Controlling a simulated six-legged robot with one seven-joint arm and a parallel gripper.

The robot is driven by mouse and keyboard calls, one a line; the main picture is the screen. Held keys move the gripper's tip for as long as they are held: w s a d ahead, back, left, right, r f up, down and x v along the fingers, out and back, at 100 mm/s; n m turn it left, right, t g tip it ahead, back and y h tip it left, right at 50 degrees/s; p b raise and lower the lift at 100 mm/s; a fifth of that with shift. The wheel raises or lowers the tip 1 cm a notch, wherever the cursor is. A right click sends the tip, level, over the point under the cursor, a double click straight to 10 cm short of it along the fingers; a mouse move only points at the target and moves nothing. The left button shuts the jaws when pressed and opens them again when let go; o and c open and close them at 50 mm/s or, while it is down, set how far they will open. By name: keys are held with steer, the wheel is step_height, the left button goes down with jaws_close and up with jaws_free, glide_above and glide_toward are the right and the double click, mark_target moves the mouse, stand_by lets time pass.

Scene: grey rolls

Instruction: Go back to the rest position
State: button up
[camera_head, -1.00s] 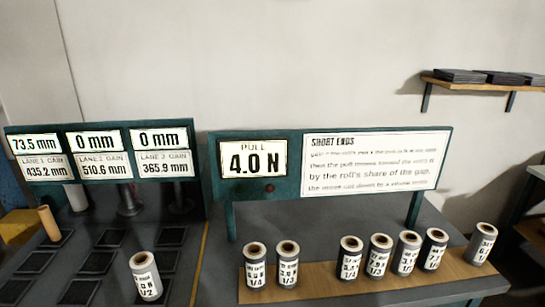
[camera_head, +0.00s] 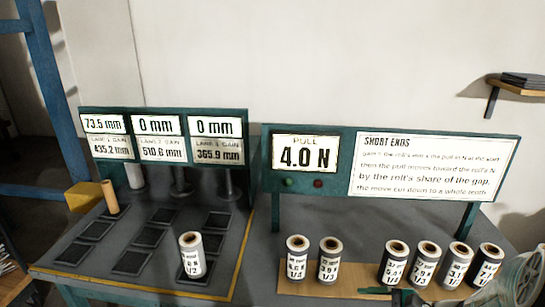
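Grey labelled rolls stand upright on a wooden strip (camera_head: 345,285): a pair at its left, a left one (camera_head: 297,258) and a right one (camera_head: 329,260), and several more further right, such as one (camera_head: 425,265). Another grey roll (camera_head: 192,255) stands on a dark pad of the left bench. Pale mechanical parts (camera_head: 522,280), seemingly of my arm, show at the bottom right corner, in front of the strip's right end. Small dark and orange parts show at the bottom edge near the strip. I cannot make out my gripper's fingers or whether they hold anything.
A lane display (camera_head: 163,137) stands behind the left bench, reading 73.5, 0 and 0 mm. A pull sign (camera_head: 305,154) reads 4.0 N, beside a rules board (camera_head: 434,165). A tan cylinder (camera_head: 110,197) stands at the left bench's far left. A blue post (camera_head: 50,90) rises at left.

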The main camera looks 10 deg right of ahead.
steer(key=s+a+r+n+h, duration=0.3)
steer(key=a+r+n+h, duration=0.2)
steer(key=n, duration=0.4)
steer(key=s+a+r+n+g+h, duration=0.1)
steer(key=s+a+r+n+h, duration=0.1)
steer(key=a+r+n+h, duration=0.3)
step_height(320, 180, up, 4)
steer(key=n, duration=0.4)
steer(key=shift+s+a+f+n+g, duration=0.2)
steer(key=shift+s+a+n+g, duration=0.1)
steer(key=shift+s, duration=0.1)
steer(key=shift+c, duration=0.2)
jaws_close()
steer(key=shift+f, duration=0.1)
